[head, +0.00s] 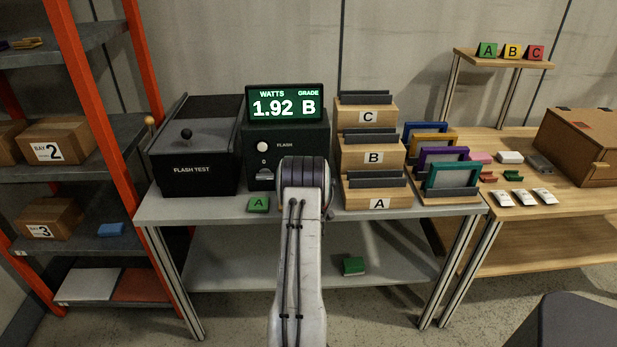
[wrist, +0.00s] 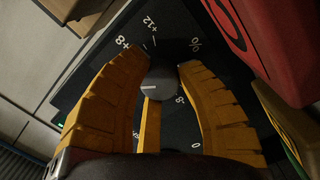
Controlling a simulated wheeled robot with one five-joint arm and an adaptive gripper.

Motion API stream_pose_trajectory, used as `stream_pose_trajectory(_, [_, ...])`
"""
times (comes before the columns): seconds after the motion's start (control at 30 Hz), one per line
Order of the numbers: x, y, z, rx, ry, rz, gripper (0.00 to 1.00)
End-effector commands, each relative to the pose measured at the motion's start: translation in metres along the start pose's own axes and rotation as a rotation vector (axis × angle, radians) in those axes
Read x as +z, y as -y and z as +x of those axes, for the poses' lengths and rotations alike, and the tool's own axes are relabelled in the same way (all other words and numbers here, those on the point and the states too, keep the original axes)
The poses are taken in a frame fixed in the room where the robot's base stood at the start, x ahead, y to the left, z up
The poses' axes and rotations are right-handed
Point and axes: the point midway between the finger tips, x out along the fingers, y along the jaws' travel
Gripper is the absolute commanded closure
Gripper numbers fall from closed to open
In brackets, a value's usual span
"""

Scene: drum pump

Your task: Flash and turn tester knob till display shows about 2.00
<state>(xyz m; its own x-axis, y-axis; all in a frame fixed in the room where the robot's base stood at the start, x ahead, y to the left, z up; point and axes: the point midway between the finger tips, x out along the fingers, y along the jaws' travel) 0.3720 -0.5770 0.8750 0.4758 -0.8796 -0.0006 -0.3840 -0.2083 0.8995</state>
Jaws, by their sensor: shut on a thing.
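The tester (head: 310,135) is a black box on the grey bench, with a lit display (head: 285,102) on top reading WATTS 1.92, GRADE B. A white round button (head: 264,146) sits beside the word FLASH on its front. My arm hides the tester's lower right front in the head view. In the wrist view, the grey knob (wrist: 155,86) with a white pointer line stands on a black dial panel with white markings, including 8+ and 12+. My gripper (wrist: 165,72) has its yellow fingers closed on the knob from both sides.
Stepped wooden trays A, B and C (head: 367,158) stand close on the right. A green A tag (head: 258,204) lies in front. A red object (wrist: 285,45) is near my gripper in the wrist view.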

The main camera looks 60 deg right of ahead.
Motion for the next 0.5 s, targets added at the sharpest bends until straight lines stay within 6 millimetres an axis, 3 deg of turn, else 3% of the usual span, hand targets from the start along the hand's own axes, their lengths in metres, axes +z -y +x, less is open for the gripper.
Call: stream_pose_trajectory(0.5, [-0.0008, -0.0007, 0.0007, -0.006, 0.003, 0.121, 1.0])
